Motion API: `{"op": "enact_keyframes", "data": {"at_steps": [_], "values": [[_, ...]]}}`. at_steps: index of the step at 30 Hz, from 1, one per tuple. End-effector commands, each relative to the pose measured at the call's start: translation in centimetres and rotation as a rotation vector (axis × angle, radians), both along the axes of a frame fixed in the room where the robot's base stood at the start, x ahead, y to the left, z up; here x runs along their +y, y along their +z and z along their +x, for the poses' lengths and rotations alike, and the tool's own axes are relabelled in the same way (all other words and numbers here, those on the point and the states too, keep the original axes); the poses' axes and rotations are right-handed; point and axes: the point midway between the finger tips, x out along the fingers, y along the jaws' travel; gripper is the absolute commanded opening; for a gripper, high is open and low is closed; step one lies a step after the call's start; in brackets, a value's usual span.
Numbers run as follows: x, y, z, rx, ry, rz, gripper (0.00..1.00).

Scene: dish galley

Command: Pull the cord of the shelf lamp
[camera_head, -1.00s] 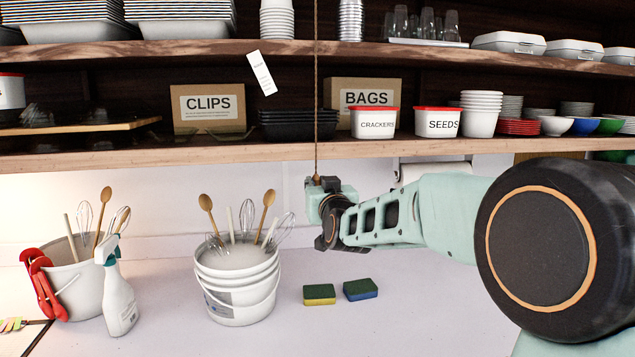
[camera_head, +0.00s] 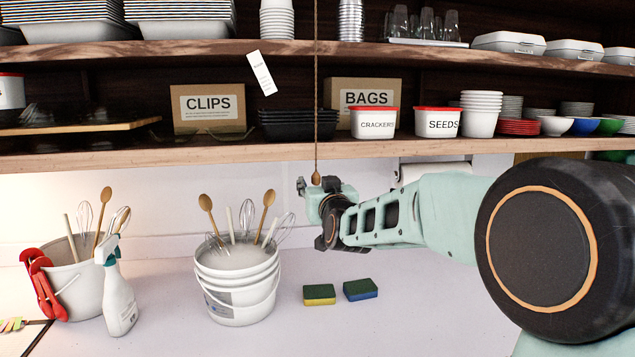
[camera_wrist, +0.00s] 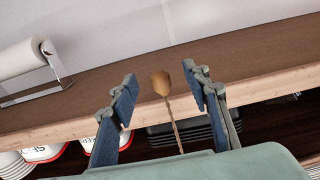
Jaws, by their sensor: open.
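The lamp cord (camera_head: 316,110) is a thin brown twisted cord hanging straight down in front of the shelves. It ends in a small wooden knob (camera_head: 316,178) just below the lower shelf edge. My gripper (camera_head: 309,185) is at the knob's height. In the wrist view, my gripper (camera_wrist: 163,92) is open, with one finger on each side of the knob (camera_wrist: 161,83) and cord (camera_wrist: 174,125). Gaps show between the knob and both fingers. The lamp itself is not visible.
The lower shelf (camera_head: 250,152) runs just above my gripper and holds boxes and tubs. A paper roll (camera_head: 430,171) hangs beneath it, behind my arm. A white bucket of utensils (camera_head: 237,285) and two sponges (camera_head: 340,291) stand on the counter below.

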Motion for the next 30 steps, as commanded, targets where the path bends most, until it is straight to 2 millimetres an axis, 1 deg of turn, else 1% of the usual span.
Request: {"op": "enact_keyframes", "data": {"at_steps": [5,21,25,30], "values": [[-0.4,-0.2,-1.3,-0.002,0.0,0.0,0.43],[-1.9,-0.2,-6.5,-0.002,0.0,-0.001,0.43],[-2.2,-0.1,-7.4,-0.002,-0.001,0.001,0.43],[-2.3,0.0,-7.7,0.0,-0.001,-0.001,0.43]]}}
